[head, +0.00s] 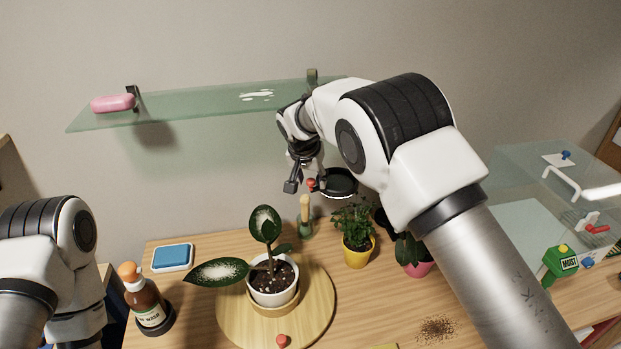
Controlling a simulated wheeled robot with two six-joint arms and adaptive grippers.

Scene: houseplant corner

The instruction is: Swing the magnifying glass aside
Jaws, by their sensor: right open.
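The magnifying glass (340,183) shows as a dark round rim just right of my right gripper, above the table and the potted plants. A small red knob (311,184) is at its left side, close to the gripper fingers. My right gripper (302,186) reaches down from the upper middle and is open around or beside the red knob; I cannot tell whether it touches. The arm that holds up the glass is hidden behind my right arm. My left gripper is outside the picture; only my left arm shows at the lower left.
A plant in a white pot (273,291) stands on a round wooden board (322,311). A yellow pot (357,258) and a pink pot (419,269) stand to its right. A glass shelf (200,107) holds pink soap (112,103). A brown bottle (146,303) is at left.

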